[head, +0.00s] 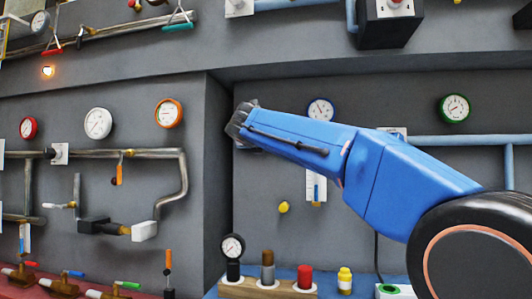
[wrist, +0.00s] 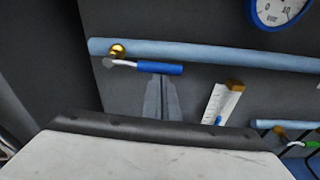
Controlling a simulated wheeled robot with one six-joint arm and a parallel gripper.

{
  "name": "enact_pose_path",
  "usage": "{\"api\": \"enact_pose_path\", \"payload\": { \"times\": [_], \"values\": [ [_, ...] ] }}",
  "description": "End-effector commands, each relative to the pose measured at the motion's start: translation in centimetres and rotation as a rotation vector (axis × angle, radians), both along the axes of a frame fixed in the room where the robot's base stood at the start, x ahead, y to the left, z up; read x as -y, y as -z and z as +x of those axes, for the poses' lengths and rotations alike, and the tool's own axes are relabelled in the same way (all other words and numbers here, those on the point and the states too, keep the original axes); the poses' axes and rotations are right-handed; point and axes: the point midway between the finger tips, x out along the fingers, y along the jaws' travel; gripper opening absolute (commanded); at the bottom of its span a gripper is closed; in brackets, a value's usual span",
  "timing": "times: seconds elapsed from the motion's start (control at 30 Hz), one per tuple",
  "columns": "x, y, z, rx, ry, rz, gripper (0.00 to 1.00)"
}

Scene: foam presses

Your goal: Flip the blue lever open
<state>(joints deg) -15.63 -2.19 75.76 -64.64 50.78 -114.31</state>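A blue lever (wrist: 158,67) shows in the wrist view, its blue grip on a metal stem beside a brass fitting on a light blue pipe (wrist: 215,53). The lever lies nearly level, along the pipe and just below it. My gripper (wrist: 162,80) points up toward the lever, its slim grey fingers side by side with no clear gap and nothing seen between them. Their tips appear just below the blue grip; contact cannot be told. In the head view my gripper (head: 240,120) is near the wall corner, and my arm hides this lever.
A blue-rimmed gauge (wrist: 280,10) hangs above the pipe, and a white scale (wrist: 220,103) is to the lever's right. In the head view, another blue-handled valve (head: 72,273) sits at lower left. A wooden rack (head: 268,288) with coloured items stands below my arm.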

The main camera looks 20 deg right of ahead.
Motion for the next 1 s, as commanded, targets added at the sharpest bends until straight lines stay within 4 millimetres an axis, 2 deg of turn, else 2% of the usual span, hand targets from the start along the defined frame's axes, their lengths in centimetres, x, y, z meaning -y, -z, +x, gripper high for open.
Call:
{"api": "enact_pose_path", "payload": {
  "times": [0.77, 0.87, 1.0],
  "values": [
    [0.2, -0.7, -0.1, 0.005, 0.001, 0.002, 0.0],
    [0.2, -0.3, 0.2, 0.004, 0.001, 0.001, 0.0],
    [0.3, 1.2, 1.4, 0.0, 0.0, 0.001, 0.0]
  ]
}}
